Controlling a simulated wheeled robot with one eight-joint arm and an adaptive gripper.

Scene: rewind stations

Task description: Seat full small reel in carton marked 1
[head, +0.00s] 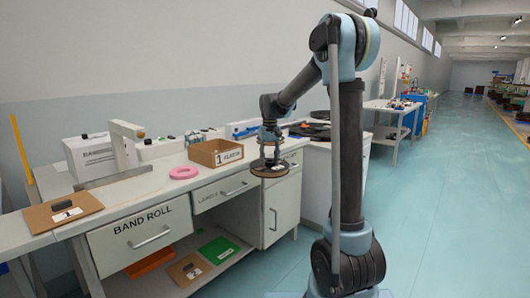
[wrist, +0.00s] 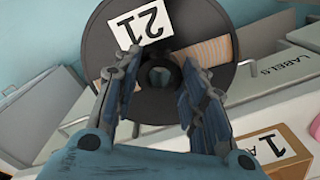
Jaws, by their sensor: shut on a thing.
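My gripper (head: 270,143) is closed on a dark reel (head: 269,170) and holds it up off the bench, near the bench's front edge. In the wrist view the fingers (wrist: 162,68) come together at the reel's hub. The reel (wrist: 108,38) has black flanges, tan winding showing through its openings, and a white label that looks like 21. An open brown carton (head: 202,156) with a white label marked 1 stands on the bench to the left of the reel. The carton also shows at lower right in the wrist view (wrist: 246,150). Its inside is mostly hidden.
A pink ring (head: 184,172) lies on the bench left of the carton. Dark flat items (head: 312,131) lie behind the reel. Open floor lies right.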

